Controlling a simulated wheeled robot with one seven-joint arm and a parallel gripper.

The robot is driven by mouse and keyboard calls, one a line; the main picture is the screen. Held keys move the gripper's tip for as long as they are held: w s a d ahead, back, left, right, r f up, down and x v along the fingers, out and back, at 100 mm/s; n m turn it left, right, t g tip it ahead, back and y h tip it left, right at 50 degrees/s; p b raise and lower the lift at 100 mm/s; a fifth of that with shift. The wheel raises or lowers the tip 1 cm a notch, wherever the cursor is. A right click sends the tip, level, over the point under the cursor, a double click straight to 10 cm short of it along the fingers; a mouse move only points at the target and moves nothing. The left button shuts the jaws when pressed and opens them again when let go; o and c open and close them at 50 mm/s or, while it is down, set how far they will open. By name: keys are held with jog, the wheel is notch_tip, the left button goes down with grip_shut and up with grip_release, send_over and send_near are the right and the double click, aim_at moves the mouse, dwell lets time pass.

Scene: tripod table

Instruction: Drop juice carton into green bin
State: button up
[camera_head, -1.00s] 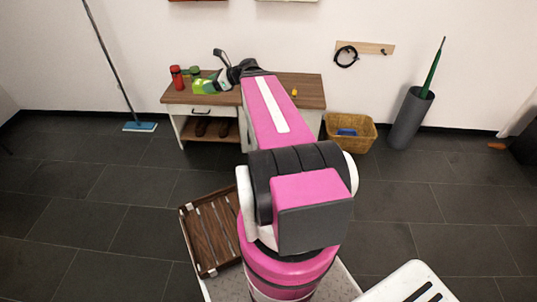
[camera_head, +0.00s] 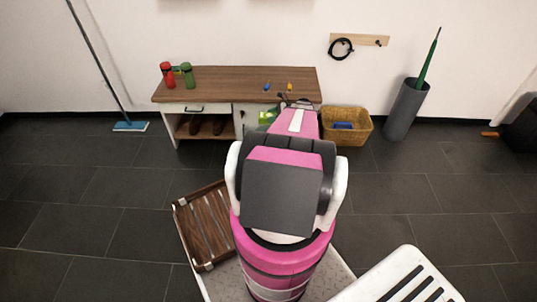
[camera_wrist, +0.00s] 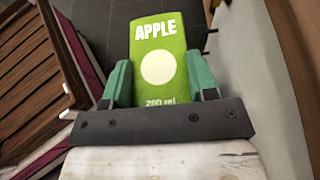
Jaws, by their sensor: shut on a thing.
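The juice carton (camera_wrist: 158,92) is light green with "APPLE" and "200 ml" printed on it and a pale round patch. My gripper (camera_wrist: 160,78) is shut on it, with one green finger at each side. In the head view a green part of the carton (camera_head: 267,117) shows in front of the cabinet, below the tabletop edge. My arm hides the rest of it and most of the gripper there. I see no green bin in either view.
A wooden cabinet (camera_head: 225,80) holds a red bottle (camera_head: 168,75), a green bottle (camera_head: 188,76) and small blue and yellow things. A wicker basket (camera_head: 347,138) stands right of it. A slatted wooden crate (camera_head: 207,224) sits beside my arm's base.

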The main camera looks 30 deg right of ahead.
jog(key=shift+s+d+f, duration=0.2)
jog(key=shift+d+f, duration=0.2)
jog(key=shift+f, duration=0.15)
jog(key=shift+s+d+f, duration=0.2)
jog(key=shift+d+f, duration=0.15)
jog(key=shift+f, duration=0.2)
notch_tip(320, 180, down, 6)
jog(key=shift+r, duration=0.15)
jog(key=o, duration=1)
jog(key=v, duration=1)
jog(key=shift+s+d+r, duration=0.2)
jog(key=shift+d+r, duration=0.05)
jog(key=shift+d, duration=0.05)
